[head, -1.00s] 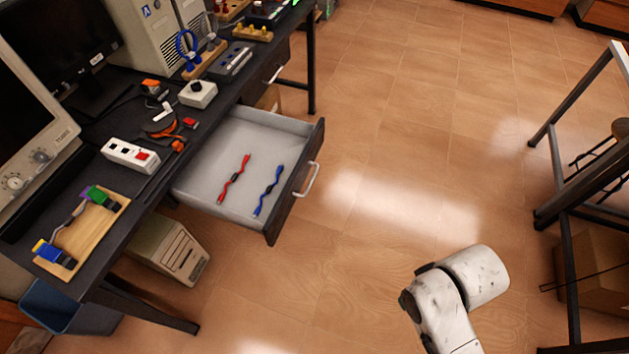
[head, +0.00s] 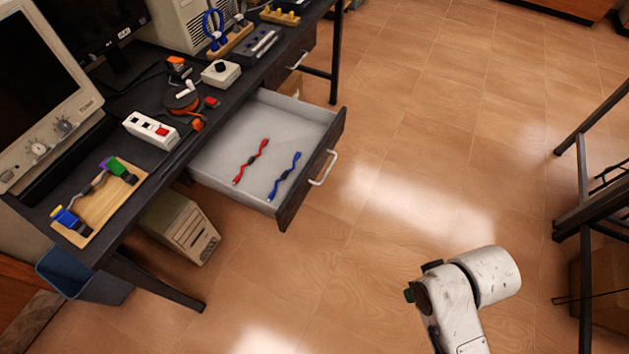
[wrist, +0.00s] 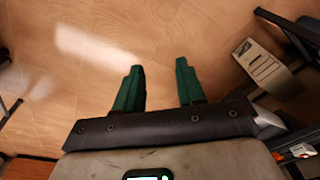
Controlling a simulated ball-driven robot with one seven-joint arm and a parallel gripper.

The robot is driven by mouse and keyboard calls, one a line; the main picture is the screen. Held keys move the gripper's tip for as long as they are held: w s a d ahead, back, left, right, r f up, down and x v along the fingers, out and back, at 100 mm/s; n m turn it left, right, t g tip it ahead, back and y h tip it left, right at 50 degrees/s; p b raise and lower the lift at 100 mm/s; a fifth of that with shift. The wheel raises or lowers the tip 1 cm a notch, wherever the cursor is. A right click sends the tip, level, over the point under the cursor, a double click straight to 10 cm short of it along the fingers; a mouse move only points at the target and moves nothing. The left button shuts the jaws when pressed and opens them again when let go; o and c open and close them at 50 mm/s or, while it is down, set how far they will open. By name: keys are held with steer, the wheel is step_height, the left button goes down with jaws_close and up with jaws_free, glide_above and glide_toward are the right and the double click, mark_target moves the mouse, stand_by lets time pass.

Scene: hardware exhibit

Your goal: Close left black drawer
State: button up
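The black drawer (head: 312,172) of the desk stands pulled out, with its black front and silver handle (head: 323,168) facing the open floor. A red cable (head: 251,161) and a blue cable (head: 285,176) lie inside its pale tray. Another drawer (head: 296,63) farther along the desk looks shut. My gripper's green fingers (wrist: 160,88) show in the wrist view, apart and with only floor between them. In the head view my arm is at the lower right, well clear of the drawer, and the gripper is mostly hidden.
The dark desk (head: 150,190) carries a monitor, a power strip (head: 151,130) and a wooden board (head: 98,212). A beige computer case (head: 184,228) and a blue bin (head: 85,279) stand beneath. A dark metal frame (head: 583,190) is at right. The floor between is clear.

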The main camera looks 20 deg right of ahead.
steer(key=w+a+f+y+b, duration=0.1)
steer(key=w+f+b, duration=0.1)
steer(key=f, duration=0.1)
steer(key=w+a+f+m+t+y+b, duration=0.1)
steer(key=w+f+b, duration=0.1)
steer(key=f+b, duration=0.1)
steer(key=w+a+f+y+b, duration=0.1)
steer(key=w+f+b, duration=0.1)
steer(key=w+f, duration=0.1)
steer(key=shift+f+t, duration=0.4)
steer(key=c, duration=0.5)
steer(key=w+f+y+b, duration=0.1)
steer(key=w+b, duration=0.1)
steer(key=w+a+f+m+t+y+b, duration=0.1)
steer(key=w+f+b, duration=0.1)
steer(key=b, duration=0.1)
steer(key=w+a+f+m+t+y+b, duration=0.1)
steer(key=w+f+b, duration=0.1)
steer(key=w, duration=0.1)
steer(key=shift+y+b, duration=0.3)
jaws_close()
steer(key=m+t+y+b, duration=0.55)
steer(key=t+b, duration=0.25)
steer(key=b, duration=0.6)
glide_toward(303, 191)
steer(key=shift+n, duration=0.25)
steer(key=b+x, duration=0.1)
steer(key=x, duration=0.6)
steer(key=shift+f+b, duration=0.1)
steer(key=shift+b, duration=0.2)
